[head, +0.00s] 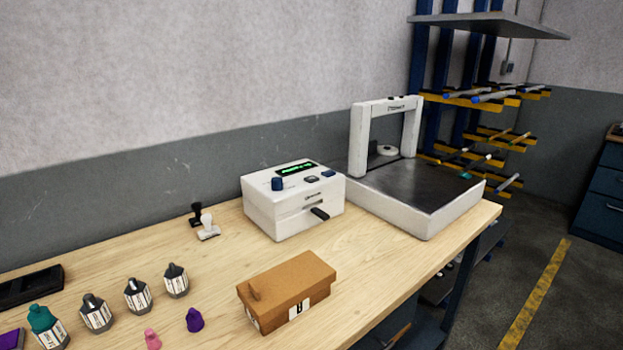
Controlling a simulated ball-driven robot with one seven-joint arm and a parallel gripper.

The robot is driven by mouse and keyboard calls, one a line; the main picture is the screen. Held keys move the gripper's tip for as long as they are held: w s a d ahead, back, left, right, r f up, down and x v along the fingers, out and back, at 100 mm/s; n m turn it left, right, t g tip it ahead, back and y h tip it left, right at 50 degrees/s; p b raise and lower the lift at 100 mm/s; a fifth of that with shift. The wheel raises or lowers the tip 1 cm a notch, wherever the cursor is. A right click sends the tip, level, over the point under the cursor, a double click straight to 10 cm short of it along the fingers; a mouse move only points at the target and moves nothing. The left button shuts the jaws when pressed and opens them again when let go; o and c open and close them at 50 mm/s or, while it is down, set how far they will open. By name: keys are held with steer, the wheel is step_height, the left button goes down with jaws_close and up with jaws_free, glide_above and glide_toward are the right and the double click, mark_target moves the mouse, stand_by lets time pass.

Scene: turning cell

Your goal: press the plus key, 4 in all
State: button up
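A white box-shaped device (268,220) stands on the wooden bench near the wall. Its top has a small lit green display (296,168), a blue knob (278,184), a grey key (312,180) and a blue key (328,174). A dark lever (319,213) sticks out of its front. The key markings are too small to read, so I cannot tell which one is the plus key. The display reading is not legible. My gripper is not in view, and nothing touches the device.
A white-framed machine with a dark plate (410,185) stands right of the device. A brown box (290,285) sits in front of it. Several bottles (137,296) line the left front of the wooden bench (215,275). A rack stands behind right.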

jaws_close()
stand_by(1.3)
